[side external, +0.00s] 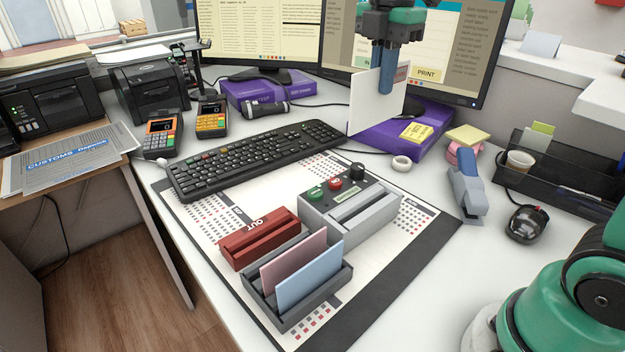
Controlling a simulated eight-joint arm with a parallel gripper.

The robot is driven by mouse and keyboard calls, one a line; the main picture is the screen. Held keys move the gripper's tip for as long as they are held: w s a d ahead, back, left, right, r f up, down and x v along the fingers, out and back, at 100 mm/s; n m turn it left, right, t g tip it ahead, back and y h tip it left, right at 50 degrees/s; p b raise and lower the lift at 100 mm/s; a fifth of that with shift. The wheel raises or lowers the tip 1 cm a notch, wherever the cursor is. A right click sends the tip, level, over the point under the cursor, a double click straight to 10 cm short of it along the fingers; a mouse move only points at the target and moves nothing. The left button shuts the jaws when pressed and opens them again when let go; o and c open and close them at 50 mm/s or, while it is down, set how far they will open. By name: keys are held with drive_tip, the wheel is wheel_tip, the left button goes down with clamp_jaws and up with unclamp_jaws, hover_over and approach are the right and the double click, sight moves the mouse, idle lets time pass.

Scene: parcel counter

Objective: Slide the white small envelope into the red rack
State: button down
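The white small envelope (365,101) is held upright in the air in front of the right monitor, above the desk's back part. My gripper (386,82) is shut on the envelope, its blue finger lying against the near face; the other finger is hidden behind it. The red rack (259,240), marked OUT, lies on the desk mat, with its long slot facing up and no envelope seen in it. My gripper is well above and to the right of the red rack, on its far side.
Against the red rack's near side stands a dark grey rack (288,317) with a pink envelope (293,262) and a light blue envelope (310,278). A grey button box (350,213) is right of the red rack. A keyboard (255,160) lies behind; a stapler (467,187) is right.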

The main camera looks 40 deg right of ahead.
drive_tip(key=shift+r, duration=0.4)
hover_over(261, 236)
wheel_tip(261, 236, down, 15)
drive_tip(key=shift+s+d+f, duration=0.1)
drive_tip(key=shift+s+f, duration=0.05)
drive_tip(key=shift+f, duration=0.5)
drive_tip(key=shift+s+f, duration=0.1)
drive_tip(key=shift+f, duration=0.55)
drive_tip(key=shift+f, duration=1.85)
drive_tip(key=c, duration=0.9)
unclamp_jaws()
